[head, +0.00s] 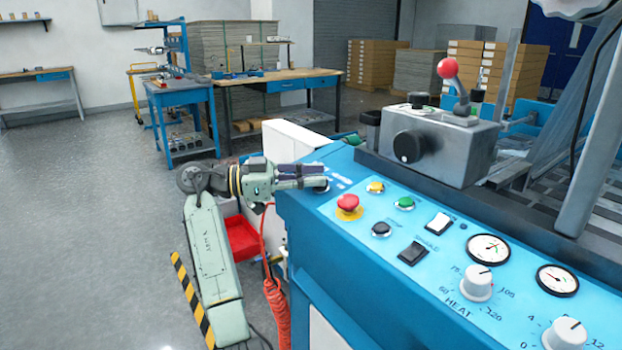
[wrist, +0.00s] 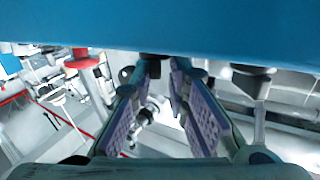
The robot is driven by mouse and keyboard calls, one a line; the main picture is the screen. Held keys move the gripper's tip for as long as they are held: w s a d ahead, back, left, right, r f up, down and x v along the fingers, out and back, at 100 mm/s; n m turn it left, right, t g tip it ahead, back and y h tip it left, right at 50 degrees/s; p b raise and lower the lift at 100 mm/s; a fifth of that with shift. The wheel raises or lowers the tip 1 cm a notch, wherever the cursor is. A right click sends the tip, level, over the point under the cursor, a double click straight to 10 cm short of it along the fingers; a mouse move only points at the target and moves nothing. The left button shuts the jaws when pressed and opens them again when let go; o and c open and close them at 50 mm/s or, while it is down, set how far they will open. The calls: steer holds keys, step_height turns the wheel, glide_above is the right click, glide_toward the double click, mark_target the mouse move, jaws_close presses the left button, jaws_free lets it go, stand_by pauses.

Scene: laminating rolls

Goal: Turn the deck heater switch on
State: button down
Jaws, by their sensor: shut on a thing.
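The blue control panel (head: 300,225) of the laminator fills the right foreground. My gripper (head: 322,177) reaches in from the left to the panel's far left corner. Its fingers are shut on a small dark switch knob (head: 319,189), which shows only in part beneath the fingertips. In the wrist view, the two purple-padded fingers (wrist: 168,68) converge on the dark knob (wrist: 152,64) at the blue panel face. Its label and its turned position cannot be read. A black rocker switch (head: 413,252) and a white rocker switch (head: 438,222) sit farther right, apart from my gripper.
A red mushroom button (head: 347,203), yellow button (head: 376,187), green button (head: 404,203) and black button (head: 381,229) stand near my gripper. A grey box with a red-knobbed lever (head: 448,70) rises behind. Two gauges and white dials lie at right. The floor at left is clear.

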steer(key=shift+s+d+f, duration=0.2)
steer(key=shift+s+d, duration=0.05)
steer(key=shift+d, duration=0.05)
steer(key=c, duration=1.7)
jaws_free()
steer(key=shift+r, duration=0.1)
steer(key=shift+a, duration=0.1)
steer(key=a, duration=0.8)
steer(key=s+a, duration=0.1)
steer(key=a, duration=0.2)
steer(key=shift+a, duration=0.4)
